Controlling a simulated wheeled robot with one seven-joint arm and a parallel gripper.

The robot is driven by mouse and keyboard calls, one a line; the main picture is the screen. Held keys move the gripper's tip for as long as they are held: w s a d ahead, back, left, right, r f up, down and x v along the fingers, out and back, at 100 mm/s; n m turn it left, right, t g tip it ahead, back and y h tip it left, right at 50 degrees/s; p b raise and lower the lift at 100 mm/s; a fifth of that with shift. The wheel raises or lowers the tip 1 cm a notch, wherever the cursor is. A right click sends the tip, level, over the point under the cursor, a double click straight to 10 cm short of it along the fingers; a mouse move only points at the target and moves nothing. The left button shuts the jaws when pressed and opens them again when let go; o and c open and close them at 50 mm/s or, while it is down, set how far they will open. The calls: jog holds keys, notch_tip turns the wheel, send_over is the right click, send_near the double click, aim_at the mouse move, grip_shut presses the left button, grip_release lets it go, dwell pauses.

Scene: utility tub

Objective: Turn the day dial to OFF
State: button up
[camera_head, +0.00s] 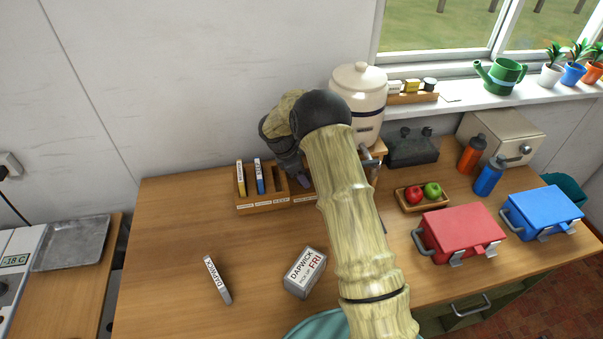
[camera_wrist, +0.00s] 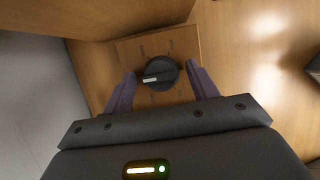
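The day dial (camera_wrist: 168,67) is a round black knob with a white pointer mark on a wooden panel (camera_wrist: 186,42) in the wrist view. The pointer mark lies toward the left. Dark marks around the dial are too small to read. My gripper (camera_wrist: 163,84) is open, with one purple finger on each side of the dial. I cannot tell whether either finger touches it. In the head view my gripper (camera_head: 304,180) points down near the wall, left of the cream crock; my arm hides the dial there.
A wooden rack (camera_head: 262,206) with yellow and blue boxes stands left of my gripper. A DAPWICK box marked FRI (camera_head: 305,272) and a narrow DAPWICK box (camera_head: 218,280) lie nearer. The cream crock (camera_head: 358,88), fruit tray (camera_head: 424,203), red case (camera_head: 462,230) and blue case (camera_head: 543,210) are right.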

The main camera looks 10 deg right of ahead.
jog(key=b+v, duration=0.3)
jog(key=v, duration=1.4)
jog(key=shift+r, duration=0.15)
jog(key=shift+s+a, duration=0.1)
jog(key=s+d+f+m+t+y, duration=0.1)
jog(key=s+d+f+m+y, duration=0.1)
jog(key=s+m, duration=0.7)
jog(key=s+d+f+m+t+y, duration=0.1)
jog(key=s+d+m, duration=0.4)
jog(key=s, duration=1.6)
jog(key=f+m+y, duration=0.1)
jog(key=m, duration=0.3)
jog(key=shift+t, duration=0.3)
jog(key=shift+f, duration=0.1)
